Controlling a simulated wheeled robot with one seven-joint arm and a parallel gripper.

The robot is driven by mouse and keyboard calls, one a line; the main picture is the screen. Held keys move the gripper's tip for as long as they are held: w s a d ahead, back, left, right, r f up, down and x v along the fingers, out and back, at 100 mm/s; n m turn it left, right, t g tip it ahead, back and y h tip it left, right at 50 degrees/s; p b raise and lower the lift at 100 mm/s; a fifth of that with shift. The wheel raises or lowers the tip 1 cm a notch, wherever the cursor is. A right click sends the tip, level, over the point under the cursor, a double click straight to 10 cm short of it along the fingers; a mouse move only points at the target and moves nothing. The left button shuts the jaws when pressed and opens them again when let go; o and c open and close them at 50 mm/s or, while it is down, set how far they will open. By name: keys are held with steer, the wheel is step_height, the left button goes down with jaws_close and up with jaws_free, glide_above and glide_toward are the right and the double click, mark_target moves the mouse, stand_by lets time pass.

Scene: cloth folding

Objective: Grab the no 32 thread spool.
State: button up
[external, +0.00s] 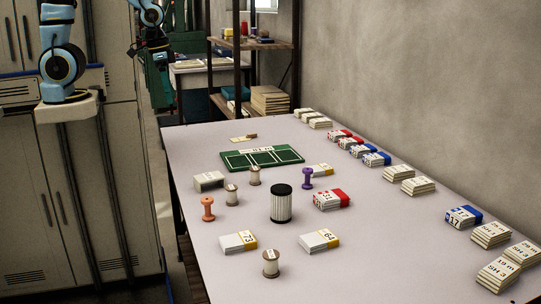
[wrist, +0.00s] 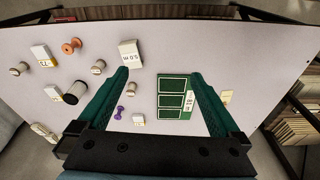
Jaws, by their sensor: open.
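Several thread spools stand on the pale table: an orange one (external: 208,208), a purple one (external: 306,178) and beige ones, at the table's middle (external: 254,176), beside it (external: 232,194) and near the front (external: 271,263). No number 32 is readable on any spool, so I cannot tell which it is. In the wrist view the orange spool (wrist: 71,46) is at upper left, the purple spool (wrist: 119,113) near the left finger, and a beige spool (wrist: 131,88) just inside that finger. My gripper (wrist: 159,74) is open and empty, its green fingers spread wide above the table.
A green tray (external: 262,164) lies behind the spools. A black-capped cylinder (external: 282,204) stands among them. A white box (external: 209,181) and labelled card stacks (external: 238,242) lie nearby. More stacks (external: 412,186) line the wall side. The table's left front is clear.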

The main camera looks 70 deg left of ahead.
steer(key=c, duration=0.3)
steer(key=shift+c, duration=0.2)
